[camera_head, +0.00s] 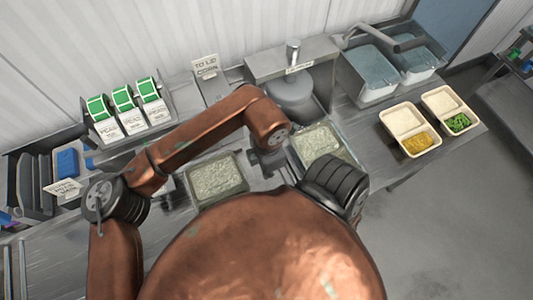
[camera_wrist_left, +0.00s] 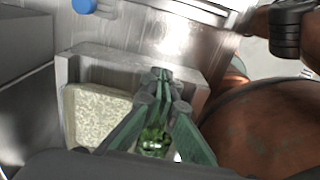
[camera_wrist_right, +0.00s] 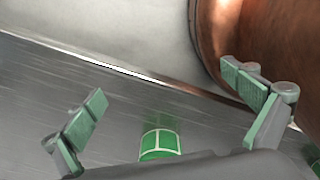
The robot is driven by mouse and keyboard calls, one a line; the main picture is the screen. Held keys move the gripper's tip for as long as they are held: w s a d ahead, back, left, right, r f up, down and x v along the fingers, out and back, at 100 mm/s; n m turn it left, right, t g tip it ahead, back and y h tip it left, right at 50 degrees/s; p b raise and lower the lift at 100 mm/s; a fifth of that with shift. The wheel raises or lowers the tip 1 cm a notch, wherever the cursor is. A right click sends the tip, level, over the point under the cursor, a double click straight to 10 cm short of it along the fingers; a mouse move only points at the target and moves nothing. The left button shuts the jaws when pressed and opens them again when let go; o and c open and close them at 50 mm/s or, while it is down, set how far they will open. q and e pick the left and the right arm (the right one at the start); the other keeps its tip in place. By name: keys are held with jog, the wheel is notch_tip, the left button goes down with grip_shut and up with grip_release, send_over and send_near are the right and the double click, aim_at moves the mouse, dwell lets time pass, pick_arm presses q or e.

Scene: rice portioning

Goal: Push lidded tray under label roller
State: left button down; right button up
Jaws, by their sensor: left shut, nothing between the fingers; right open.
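Two trays of pale, grainy rice sit on the metal counter, a left tray (camera_head: 217,178) and a right tray (camera_head: 318,142). I cannot tell whether either has a clear lid. My left gripper (camera_head: 264,162) is low between them, pointing down. In the left wrist view its fingers (camera_wrist_left: 160,82) are shut and empty, beside a rice tray (camera_wrist_left: 95,115). Green label rolls (camera_head: 123,97) stand in a rack at the back left; no separate roller is clearly visible. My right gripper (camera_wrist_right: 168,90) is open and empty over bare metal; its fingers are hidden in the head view.
A metal machine (camera_head: 292,62) with a round vessel stands at the back, beside a "TO LID" sign (camera_head: 205,67). Two pale trays with corn (camera_head: 416,142) and peas (camera_head: 458,122) sit at the right. A dark rack (camera_head: 35,170) is far left.

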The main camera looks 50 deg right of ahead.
pick_arm(q)
jog(key=a+f, duration=0.1)
jog(key=f, duration=0.1)
jog(key=w+a+f+p, duration=0.1)
jog(key=shift+w+a+f, duration=0.2)
jog(key=shift+a+f, duration=0.2)
jog(key=shift+w+a, duration=0.2)
jog(key=shift+a, duration=0.15)
pick_arm(e)
jog(key=shift+w+a+r, duration=0.1)
jog(key=shift+w+r, duration=0.6)
jog(key=shift+w, duration=0.25)
jog(key=shift+s, duration=0.15)
